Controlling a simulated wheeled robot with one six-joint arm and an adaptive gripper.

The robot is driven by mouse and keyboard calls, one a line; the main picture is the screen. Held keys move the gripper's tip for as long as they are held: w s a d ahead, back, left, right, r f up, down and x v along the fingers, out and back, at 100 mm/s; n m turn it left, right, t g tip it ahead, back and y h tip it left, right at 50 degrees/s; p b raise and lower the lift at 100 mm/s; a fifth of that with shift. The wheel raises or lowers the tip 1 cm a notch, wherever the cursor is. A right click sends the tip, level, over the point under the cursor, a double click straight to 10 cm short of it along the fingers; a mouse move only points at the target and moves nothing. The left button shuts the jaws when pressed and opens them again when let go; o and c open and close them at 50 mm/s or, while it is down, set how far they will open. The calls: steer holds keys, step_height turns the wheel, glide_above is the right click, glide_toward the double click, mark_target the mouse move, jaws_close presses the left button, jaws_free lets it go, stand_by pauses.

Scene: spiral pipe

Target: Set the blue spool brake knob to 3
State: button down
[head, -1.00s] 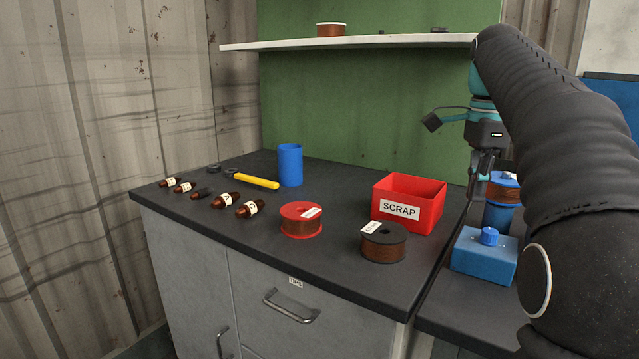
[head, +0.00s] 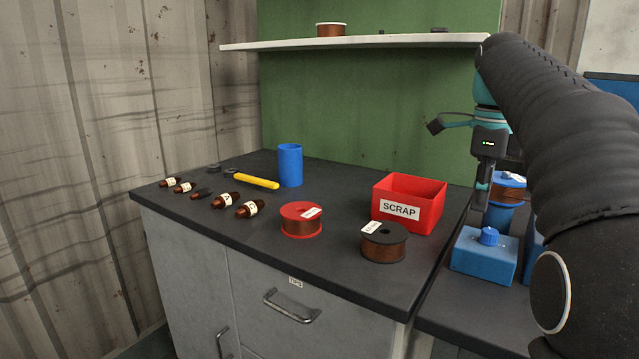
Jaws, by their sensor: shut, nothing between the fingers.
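The blue brake knob (head: 489,236) sits on top of a blue box (head: 484,263) on the lower bench at the right. Its dial marks are too small to read. A spool of copper wire with blue flanges (head: 508,190) stands behind the box, partly hidden by my arm. My gripper (head: 480,204) points down, shut and empty, a little above and behind the knob in the picture. I cannot tell whether its fingertips touch anything; they look apart from the knob.
A red SCRAP bin (head: 409,203) stands on the dark worktop left of my gripper. A black spool (head: 384,243), a red spool (head: 301,220), a blue cup (head: 290,165), a yellow tool (head: 256,181) and several brown bottles (head: 226,201) lie there. A white shelf (head: 355,42) hangs behind.

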steer(key=shift+f+b, duration=1.45)
steer(key=shift+f, duration=0.95)
steer(key=shift+w+d+p, duration=0.4)
steer(key=shift+w+p, duration=0.15)
steer(key=shift+p, duration=1.2)
steer(key=shift+w+d, duration=0.4)
steer(key=shift+w, duration=0.25)
steer(key=shift+w+a, duration=0.1)
steer(key=shift+a, duration=0.05)
steer(key=shift+a+r, duration=0.1)
steer(key=shift+r, duration=2.95)
